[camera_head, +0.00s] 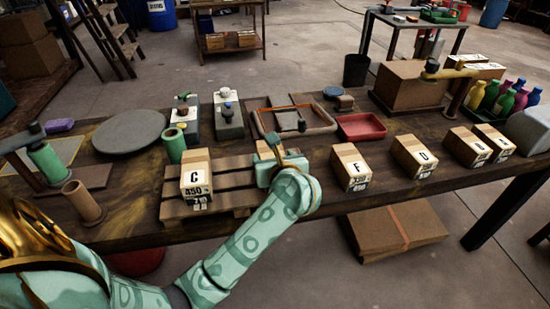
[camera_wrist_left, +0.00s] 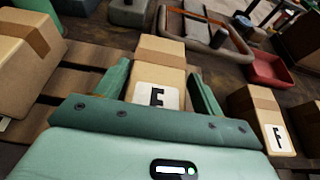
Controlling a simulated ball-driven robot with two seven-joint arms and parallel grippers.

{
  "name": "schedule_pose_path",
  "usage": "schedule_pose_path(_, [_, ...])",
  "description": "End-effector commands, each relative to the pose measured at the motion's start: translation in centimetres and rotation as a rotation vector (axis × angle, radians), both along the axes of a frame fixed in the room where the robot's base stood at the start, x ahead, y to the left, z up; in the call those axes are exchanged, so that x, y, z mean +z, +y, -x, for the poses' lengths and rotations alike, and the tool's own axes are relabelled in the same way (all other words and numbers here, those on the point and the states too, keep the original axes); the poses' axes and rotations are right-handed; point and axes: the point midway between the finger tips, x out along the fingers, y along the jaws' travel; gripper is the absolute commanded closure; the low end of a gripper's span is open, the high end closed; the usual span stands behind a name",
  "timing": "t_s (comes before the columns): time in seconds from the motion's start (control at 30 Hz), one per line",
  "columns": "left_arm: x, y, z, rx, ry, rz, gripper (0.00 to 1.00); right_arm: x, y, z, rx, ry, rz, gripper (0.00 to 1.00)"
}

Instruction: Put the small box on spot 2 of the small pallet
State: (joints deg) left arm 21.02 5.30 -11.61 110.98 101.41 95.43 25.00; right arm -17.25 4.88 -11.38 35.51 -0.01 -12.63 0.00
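The small pallet (camera_head: 233,197), of brown slats, lies at the front of the table; it also shows in the wrist view (camera_wrist_left: 77,87). A small box marked C (camera_head: 195,180) stands on its left part. My left gripper (camera_head: 273,153) is over the pallet's right part. Its fingers (camera_wrist_left: 160,88) lie along both sides of a small cardboard box (camera_wrist_left: 160,62), with no clear gap. That box's label looks like E, its lower edge hidden by the gripper. I cannot tell whether it rests on the pallet. No spot numbers show. My right gripper is not in view.
Boxes F (camera_head: 350,167) and D (camera_head: 413,156) stand right of the pallet, with more boxes (camera_head: 467,146) beyond. A brown cylinder (camera_head: 82,202) stands at left.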

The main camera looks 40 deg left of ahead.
Motion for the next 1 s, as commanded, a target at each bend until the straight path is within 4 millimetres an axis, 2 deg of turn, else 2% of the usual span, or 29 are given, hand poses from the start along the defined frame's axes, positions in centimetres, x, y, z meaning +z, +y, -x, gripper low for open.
schedule_pose_path(0.2, [0.1,0.0,0.0,0.0,0.0,0.0,0.19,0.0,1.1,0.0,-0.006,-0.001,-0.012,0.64])
schedule_pose_path(0.37, [0.6,0.0,0.0,0.001,-0.003,0.0,0.19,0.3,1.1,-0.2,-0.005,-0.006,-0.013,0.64])
schedule_pose_path(0.47, [1.3,-1.0,0.8,-0.001,-0.003,0.004,0.19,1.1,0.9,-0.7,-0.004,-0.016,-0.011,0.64])
schedule_pose_path(0.8, [4.5,-6.4,5.5,-0.002,-0.003,0.003,0.19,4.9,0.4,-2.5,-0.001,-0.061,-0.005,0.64])
schedule_pose_path(1.0, [5.0,-8.2,7.0,0.0,-0.002,0.001,0.19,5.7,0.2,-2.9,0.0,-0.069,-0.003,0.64])
